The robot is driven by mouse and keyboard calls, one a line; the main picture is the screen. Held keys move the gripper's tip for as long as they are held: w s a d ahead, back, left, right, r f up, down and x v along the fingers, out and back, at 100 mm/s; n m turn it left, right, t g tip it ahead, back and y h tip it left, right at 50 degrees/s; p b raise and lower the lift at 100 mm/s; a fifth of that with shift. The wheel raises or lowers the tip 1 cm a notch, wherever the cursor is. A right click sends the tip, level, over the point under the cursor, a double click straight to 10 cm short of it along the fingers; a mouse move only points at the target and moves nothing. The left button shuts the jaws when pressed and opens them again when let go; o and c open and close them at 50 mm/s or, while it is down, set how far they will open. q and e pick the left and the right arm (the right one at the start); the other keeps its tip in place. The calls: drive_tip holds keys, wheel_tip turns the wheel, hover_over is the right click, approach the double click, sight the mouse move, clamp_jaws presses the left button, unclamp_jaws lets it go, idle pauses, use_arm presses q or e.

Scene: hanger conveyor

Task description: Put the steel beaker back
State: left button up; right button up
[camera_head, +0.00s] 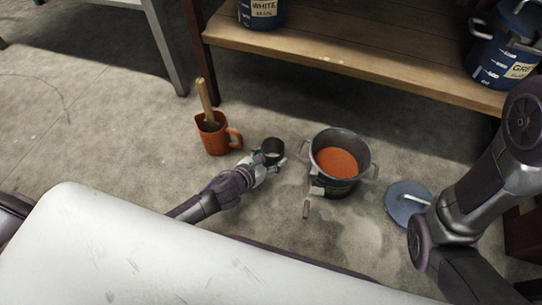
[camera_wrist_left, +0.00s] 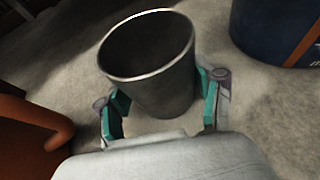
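The steel beaker (camera_head: 272,148) is a small dark grey metal cup near the floor, between the orange mug and the open paint pot. In the left wrist view the beaker (camera_wrist_left: 152,62) is empty as far as I can see, with its open rim up. My left gripper (camera_head: 269,158) has one finger on each side of it. In the left wrist view the teal pads of my left gripper (camera_wrist_left: 163,100) lie against its walls. Whether its base touches the floor is unclear.
The orange mug (camera_head: 217,142) holds a wooden-handled tool (camera_head: 205,98). The open pot (camera_head: 341,180) contains orange paint (camera_head: 336,161). A blue lid (camera_head: 408,204) lies right of it. A wooden shelf (camera_head: 365,58) with paint pots stands behind. Bare floor lies at the left.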

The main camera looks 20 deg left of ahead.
use_arm(q)
drive_tip(key=o, duration=0.4)
drive_tip(key=shift+r, duration=0.25)
drive_tip(key=p+v, duration=0.5)
drive_tip(key=v, duration=0.5)
drive_tip(key=shift+s+r+p, duration=0.15)
drive_tip(key=shift+s+p, duration=0.05)
drive_tip(key=shift+p, duration=0.2)
drive_tip(key=shift+s+a+r, duration=0.15)
drive_tip(key=shift+s+a, duration=0.15)
drive_tip(key=shift+s, duration=0.35)
